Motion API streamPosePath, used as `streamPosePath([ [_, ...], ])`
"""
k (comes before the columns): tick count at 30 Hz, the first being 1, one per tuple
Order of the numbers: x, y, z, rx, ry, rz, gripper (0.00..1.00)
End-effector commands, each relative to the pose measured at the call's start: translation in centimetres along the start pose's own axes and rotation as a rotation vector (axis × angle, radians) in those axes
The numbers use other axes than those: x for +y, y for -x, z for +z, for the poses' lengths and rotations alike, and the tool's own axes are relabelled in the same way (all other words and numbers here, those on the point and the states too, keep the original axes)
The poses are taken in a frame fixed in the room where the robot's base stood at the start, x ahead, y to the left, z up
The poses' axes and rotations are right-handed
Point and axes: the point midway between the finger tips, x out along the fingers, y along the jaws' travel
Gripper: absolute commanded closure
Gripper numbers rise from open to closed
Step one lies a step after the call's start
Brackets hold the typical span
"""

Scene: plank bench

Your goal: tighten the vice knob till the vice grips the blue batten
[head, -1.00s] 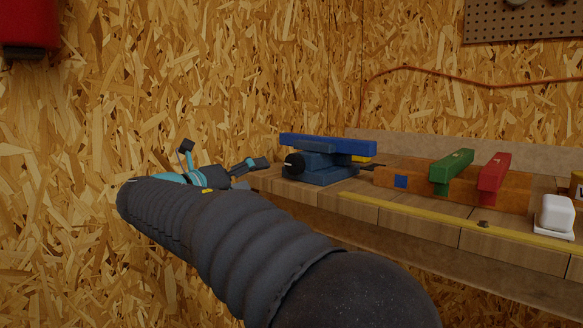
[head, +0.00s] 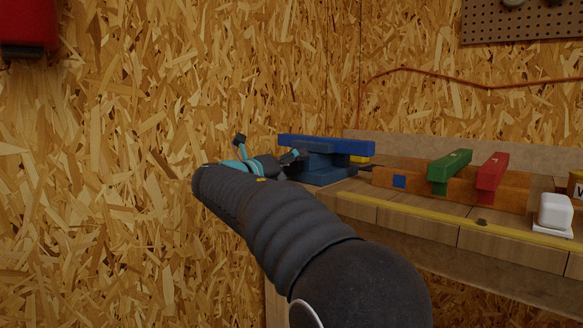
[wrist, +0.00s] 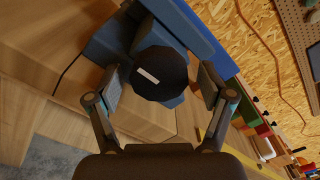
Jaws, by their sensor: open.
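The blue batten (head: 325,145) lies across the top of the blue vice (head: 325,174) at the left end of the bench. In the wrist view the batten (wrist: 190,28) runs diagonally past the vice body (wrist: 152,36). The round black vice knob (wrist: 160,74) with a white mark faces the wrist camera. My gripper (wrist: 160,84) is open, with one finger on each side of the knob and gaps showing on both sides. In the head view my gripper (head: 268,150) is at the vice's left end, and the knob is hidden there behind my arm.
A green batten (head: 450,170) and a red batten (head: 491,178) rest on an orange wooden block (head: 385,178) to the right. A yellow strip (head: 450,216) runs along the bench front. A white object (head: 554,213) stands at the right.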

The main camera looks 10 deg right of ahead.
Motion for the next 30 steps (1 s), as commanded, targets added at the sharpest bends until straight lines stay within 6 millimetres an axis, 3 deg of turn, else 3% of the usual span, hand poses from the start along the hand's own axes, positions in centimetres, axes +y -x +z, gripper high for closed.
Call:
streamPosePath([
  [9, 0.02, -0.21, 0.0, 0.0, 0.0, 0.0, 0.19],
  [15, 0.01, -0.21, -0.01, 0.0, 0.0, 0.0, 0.69],
  [17, 0.0, -0.21, -0.01, 0.0, 0.0, 0.0, 0.8],
  [30, -0.07, -0.18, 0.09, 0.0, -0.089, 0.0, 0.8],
])
